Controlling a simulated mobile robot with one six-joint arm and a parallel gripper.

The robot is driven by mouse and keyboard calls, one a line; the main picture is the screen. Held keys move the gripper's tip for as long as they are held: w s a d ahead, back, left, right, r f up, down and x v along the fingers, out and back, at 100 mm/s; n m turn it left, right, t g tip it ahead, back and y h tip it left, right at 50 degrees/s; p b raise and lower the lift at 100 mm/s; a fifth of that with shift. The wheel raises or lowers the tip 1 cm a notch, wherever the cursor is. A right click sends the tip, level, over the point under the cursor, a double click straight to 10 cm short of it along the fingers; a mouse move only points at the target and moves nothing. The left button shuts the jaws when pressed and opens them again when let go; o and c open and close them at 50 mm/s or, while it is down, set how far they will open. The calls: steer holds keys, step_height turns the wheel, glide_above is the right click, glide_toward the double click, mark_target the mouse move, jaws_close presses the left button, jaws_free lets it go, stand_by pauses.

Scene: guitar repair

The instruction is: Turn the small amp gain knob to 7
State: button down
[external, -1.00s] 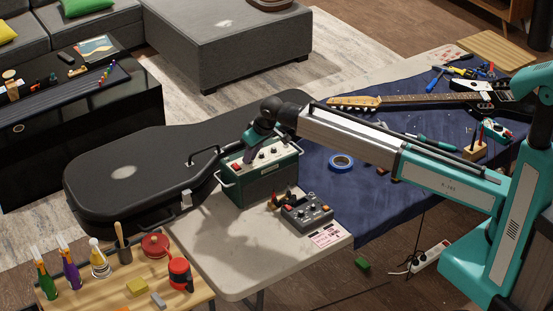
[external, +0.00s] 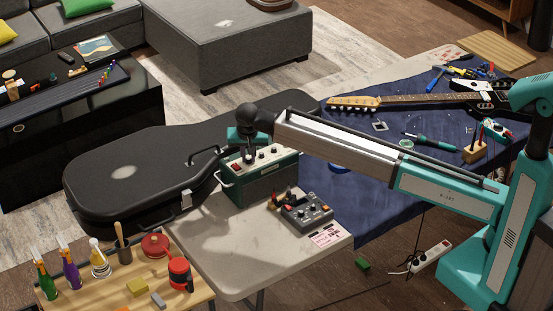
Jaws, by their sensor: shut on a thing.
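The small amp (external: 262,187) is a teal box with a white top panel and a dark front. It stands on the pale table against the guitar case. Several knobs and a red switch (external: 236,167) show on its panel. My gripper (external: 249,157) points down at the panel from above, between the red switch and the other knobs. It is shut on a small knob there, which the fingers mostly hide. The knob's label, scale and pointer are too small to read.
The black guitar case (external: 125,185) lies directly left of and behind the amp. A grey pedal box (external: 306,212) stands at the amp's front right. My arm passes above the blue cloth (external: 350,205). The pale table's front is clear.

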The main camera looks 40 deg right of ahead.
steer(key=shift+a+m+g+b, duration=0.15)
steer(key=shift+m+g+b, duration=0.15)
steer(key=shift+m, duration=0.8)
steer(key=shift+h, duration=0.3)
steer(key=c, duration=1.7)
jaws_free()
steer(key=shift+r, duration=0.1)
steer(key=shift+s+a+r, duration=0.15)
steer(key=shift+r, duration=0.4)
steer(key=p+v, duration=0.4)
steer(key=v, duration=0.8)
steer(key=shift+r, duration=0.2)
